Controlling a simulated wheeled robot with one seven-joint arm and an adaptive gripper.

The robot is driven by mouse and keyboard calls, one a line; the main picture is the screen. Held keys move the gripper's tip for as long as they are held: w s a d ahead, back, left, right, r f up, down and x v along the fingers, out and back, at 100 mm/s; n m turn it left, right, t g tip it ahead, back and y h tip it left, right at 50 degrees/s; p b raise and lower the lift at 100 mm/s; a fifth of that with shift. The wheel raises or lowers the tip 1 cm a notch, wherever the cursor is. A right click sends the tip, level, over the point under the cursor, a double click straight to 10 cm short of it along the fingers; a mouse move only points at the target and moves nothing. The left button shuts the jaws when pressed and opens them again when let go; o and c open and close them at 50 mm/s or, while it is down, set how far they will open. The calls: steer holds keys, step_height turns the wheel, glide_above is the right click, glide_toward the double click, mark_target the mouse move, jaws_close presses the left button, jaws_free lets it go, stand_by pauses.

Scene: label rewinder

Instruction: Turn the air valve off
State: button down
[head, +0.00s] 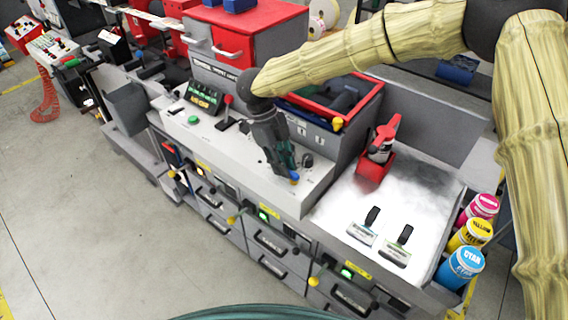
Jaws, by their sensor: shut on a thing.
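My gripper (284,165) points down at the right front of the grey machine top in the head view. It is shut at a small part with a blue knob (294,177), which shows at the fingertips. This looks like the air valve handle, but the fingers hide most of it, so its angle cannot be told. A small dark knob (307,160) stands just right of the fingers and looks apart from them.
A red lever (228,101) and a green button (193,120) stand left on the machine top. A red-rimmed bin (362,97) is behind my gripper. Right, a white work surface (335,204) holds two dark-handled tools and a red holder (374,168). Ink bottles (461,266) line the right edge.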

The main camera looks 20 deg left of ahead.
steer(key=shift+s+f, duration=0.1)
steer(key=c, duration=1.4)
jaws_free()
steer(key=shift+a, duration=0.1)
steer(key=shift+o, duration=0.2)
steer(key=v, duration=1.2)
